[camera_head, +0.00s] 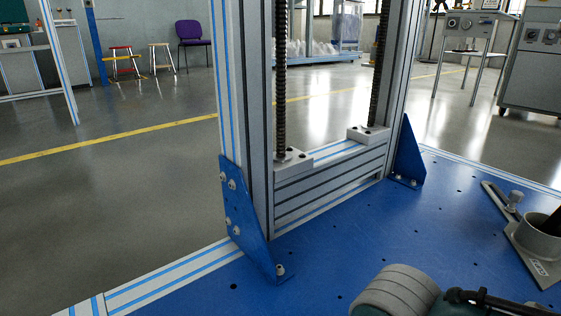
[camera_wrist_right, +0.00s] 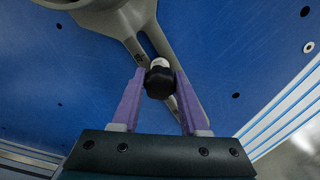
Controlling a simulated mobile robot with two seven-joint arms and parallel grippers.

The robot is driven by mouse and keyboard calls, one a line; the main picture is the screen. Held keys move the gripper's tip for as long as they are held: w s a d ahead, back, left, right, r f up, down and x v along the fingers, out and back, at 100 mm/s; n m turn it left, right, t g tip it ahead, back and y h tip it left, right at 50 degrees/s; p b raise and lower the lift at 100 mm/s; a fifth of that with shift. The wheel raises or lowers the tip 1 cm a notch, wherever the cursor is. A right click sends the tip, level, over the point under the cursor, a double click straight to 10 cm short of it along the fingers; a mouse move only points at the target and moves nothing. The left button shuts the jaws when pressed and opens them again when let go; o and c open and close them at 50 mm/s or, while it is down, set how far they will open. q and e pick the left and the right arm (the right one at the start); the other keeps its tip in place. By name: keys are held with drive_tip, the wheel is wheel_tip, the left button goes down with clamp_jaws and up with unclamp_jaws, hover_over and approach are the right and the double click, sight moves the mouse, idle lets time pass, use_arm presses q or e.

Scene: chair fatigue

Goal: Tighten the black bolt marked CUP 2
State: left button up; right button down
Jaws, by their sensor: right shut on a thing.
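In the right wrist view, a black bolt head (camera_wrist_right: 160,83) with a pale shank stands in the slot of a grey slotted bracket (camera_wrist_right: 133,20). My right gripper (camera_wrist_right: 161,80) has its two purple fingers shut on the black bolt head, one on each side. No CUP 2 marking is readable on this bracket. In the head view, a grey cup (camera_head: 540,243) on a flat bracket stands at the right edge. My left gripper is not in view.
A blue plate (camera_head: 330,240) with small holes lies under the brackets. An upright frame (camera_head: 258,120) with two threaded rods rises from it, held by blue corner braces (camera_head: 250,225). The plate between the frame and the grey cup is clear.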

drive_tip(key=shift+r+m+p, duration=0.15)
drive_tip(key=shift+m+p, duration=0.3)
drive_tip(key=shift+m, duration=1.25)
drive_tip(key=shift+m+p, duration=0.35)
drive_tip(key=shift+m, duration=0.35)
drive_tip(key=shift+s+m, duration=0.1)
drive_tip(key=shift+m, duration=1.2)
